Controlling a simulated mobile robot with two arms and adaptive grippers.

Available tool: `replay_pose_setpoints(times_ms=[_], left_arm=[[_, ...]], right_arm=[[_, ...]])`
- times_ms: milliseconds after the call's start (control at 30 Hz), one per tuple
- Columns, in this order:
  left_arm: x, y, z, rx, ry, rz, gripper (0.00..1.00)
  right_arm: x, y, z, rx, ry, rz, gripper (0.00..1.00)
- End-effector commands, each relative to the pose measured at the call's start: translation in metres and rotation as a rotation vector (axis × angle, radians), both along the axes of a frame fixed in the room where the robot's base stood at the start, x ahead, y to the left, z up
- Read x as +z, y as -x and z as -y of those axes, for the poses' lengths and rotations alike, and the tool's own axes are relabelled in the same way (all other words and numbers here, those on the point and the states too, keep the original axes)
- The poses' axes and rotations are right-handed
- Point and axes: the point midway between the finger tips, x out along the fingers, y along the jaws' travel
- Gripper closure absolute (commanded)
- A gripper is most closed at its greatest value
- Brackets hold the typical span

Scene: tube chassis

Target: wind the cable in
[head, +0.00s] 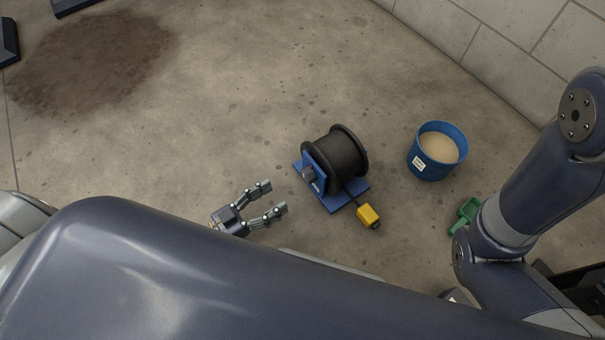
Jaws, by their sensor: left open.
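A black cable reel (340,153) sits on a blue stand (345,195) on the concrete floor, near the middle of the head view. Dark cable is wound on its drum. A short length of cable runs down from the reel to a yellow plug or block (368,215) at the stand's front edge. A small grey part, perhaps a crank hub, shows on the reel's left side. My left gripper (275,198) is open and empty, to the left of the stand and apart from it, its fingers pointing right. My right gripper is hidden or outside the view.
A blue bucket of sand-coloured material (436,152) stands right of the reel. A green scoop (464,214) lies below it, close to my right arm. A block wall (490,50) runs along the upper right. The floor left of the reel is clear, with a dark stain (95,60).

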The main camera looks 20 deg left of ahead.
Motion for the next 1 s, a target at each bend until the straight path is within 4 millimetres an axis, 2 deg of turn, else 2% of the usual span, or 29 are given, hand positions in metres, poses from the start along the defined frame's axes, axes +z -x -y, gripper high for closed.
replay_pose_setpoints(times_ms=[133, 300, 500, 700, 1000], left_arm=[[-0.002, -0.018, 0.013, 0.000, 0.002, 0.006, 0.43], [-0.003, -0.044, 0.034, -0.001, 0.001, 0.008, 0.43], [-0.003, -0.069, 0.054, -0.001, -0.001, 0.006, 0.43], [-0.001, -0.081, 0.063, -0.001, -0.002, 0.004, 0.43], [0.000, -0.082, 0.064, 0.000, -0.003, 0.003, 0.45]], right_arm=[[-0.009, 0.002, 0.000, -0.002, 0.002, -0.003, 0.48], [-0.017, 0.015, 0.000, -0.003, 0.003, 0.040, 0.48], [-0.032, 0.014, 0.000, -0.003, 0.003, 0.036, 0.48], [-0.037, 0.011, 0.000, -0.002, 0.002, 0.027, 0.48], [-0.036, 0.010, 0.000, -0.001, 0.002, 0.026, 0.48]])
